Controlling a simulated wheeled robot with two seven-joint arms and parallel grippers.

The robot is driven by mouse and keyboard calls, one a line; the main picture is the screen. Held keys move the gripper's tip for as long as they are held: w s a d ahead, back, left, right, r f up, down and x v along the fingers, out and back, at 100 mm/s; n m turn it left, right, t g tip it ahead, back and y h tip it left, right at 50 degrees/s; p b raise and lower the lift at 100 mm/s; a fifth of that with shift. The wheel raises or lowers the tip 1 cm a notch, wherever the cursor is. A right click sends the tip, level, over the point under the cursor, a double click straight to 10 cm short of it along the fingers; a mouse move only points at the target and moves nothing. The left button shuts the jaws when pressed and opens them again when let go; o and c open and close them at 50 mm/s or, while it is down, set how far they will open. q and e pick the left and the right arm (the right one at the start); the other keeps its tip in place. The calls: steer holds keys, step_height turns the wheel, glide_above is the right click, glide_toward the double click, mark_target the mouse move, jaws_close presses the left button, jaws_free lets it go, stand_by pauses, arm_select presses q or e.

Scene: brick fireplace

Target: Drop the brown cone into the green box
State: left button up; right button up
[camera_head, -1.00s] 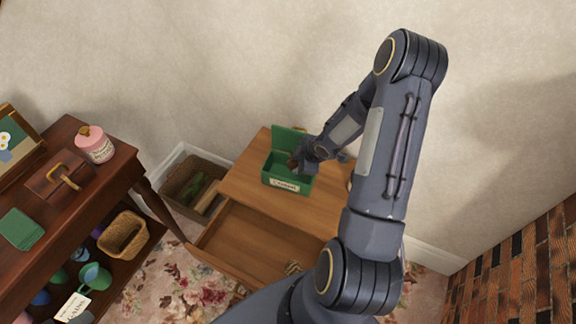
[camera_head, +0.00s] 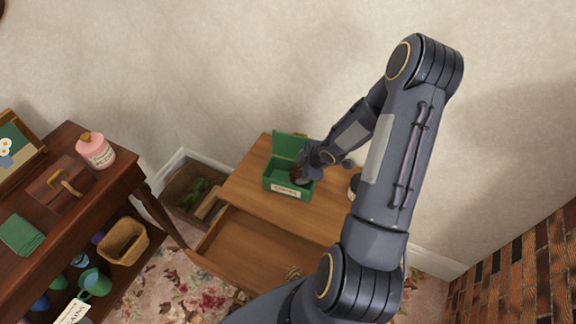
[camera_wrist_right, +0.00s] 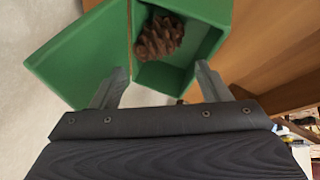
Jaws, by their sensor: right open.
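The green box (camera_head: 281,184) stands on the small wooden table with its lid open toward the wall. It also shows in the right wrist view (camera_wrist_right: 215,40). The brown cone (camera_wrist_right: 160,38) is inside the box, near the lid side, and lies apart from my fingers. In the head view the cone (camera_head: 297,175) shows partly beside my gripper. My right gripper (camera_head: 304,172) is at the box; in the wrist view its two fingers (camera_wrist_right: 160,88) are spread wide with nothing between them. My left gripper is not in view.
The wooden table (camera_head: 240,190) has an open drawer (camera_head: 250,250) at its front. A dark shelf unit (camera_head: 125,178) at left holds a pink jar (camera_head: 96,151) and a wicker basket (camera_head: 124,241). A crate (camera_head: 185,190) sits on the floor by the wall.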

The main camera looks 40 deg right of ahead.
steer(key=p+v, duration=0.2)
steer(key=v, duration=0.3)
stand_by(0.3)
steer(key=s+a+r+m+h, duration=0.1)
steer(key=s+a+r+m, duration=0.25)
steer(key=r, duration=0.55)
steer(key=s+a+r+m+h, duration=0.15)
steer(key=r+m, duration=0.25)
steer(key=r, duration=0.5)
steer(key=s+a+r+m+y, duration=0.2)
steer(key=s+a+r, duration=0.1)
steer(key=s+a, duration=0.3)
steer(key=s+a+r+m+y, duration=0.3)
steer(key=s+a, duration=0.3)
steer(key=a, duration=0.2)
steer(key=shift+s, duration=0.15)
steer(key=shift+r, duration=0.1)
